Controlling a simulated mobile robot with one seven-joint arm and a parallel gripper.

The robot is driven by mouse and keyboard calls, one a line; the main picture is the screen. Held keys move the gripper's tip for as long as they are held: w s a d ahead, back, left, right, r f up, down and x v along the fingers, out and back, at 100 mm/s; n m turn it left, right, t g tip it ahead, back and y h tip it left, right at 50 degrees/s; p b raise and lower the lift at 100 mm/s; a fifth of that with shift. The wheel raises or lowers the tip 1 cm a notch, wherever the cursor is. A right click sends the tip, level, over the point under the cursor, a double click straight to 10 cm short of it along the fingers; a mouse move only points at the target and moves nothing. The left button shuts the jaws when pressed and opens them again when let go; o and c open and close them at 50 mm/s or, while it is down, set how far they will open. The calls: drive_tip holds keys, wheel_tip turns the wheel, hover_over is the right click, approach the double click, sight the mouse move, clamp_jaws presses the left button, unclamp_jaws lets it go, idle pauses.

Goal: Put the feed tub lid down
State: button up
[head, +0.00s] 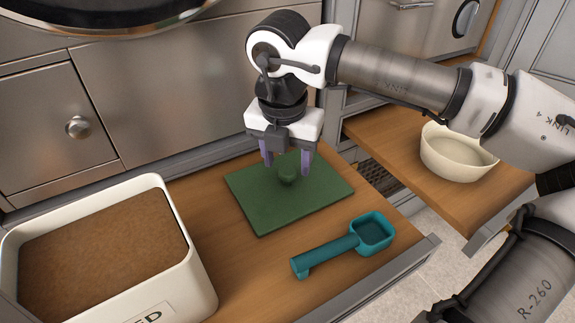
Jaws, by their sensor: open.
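The feed tub lid (258,207) is a flat dark green rectangle with a round green knob (288,174) near its middle. It lies flat on the wooden bench surface, to the right of the feed tub. The feed tub (190,270) is a cream box at the lower left, open at the top and filled with brown feed (100,255). My gripper (287,160) points down over the lid. Its two purple fingers are apart, one on each side of the knob. I cannot tell whether a finger touches the knob.
A teal scoop (345,245) lies on the wood in front of the lid. A cream bowl (457,153) stands on a separate wooden surface (400,140) at the right. A metal drawer front with a knob (78,126) rises behind. Bare wood shows between tub and lid.

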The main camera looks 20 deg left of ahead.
sight(285, 176)
wheel_tip(285, 176, up, 9)
drive_tip(key=s+p, duration=0.1)
drive_tip(key=shift+f, duration=0.15)
idle(0.4)
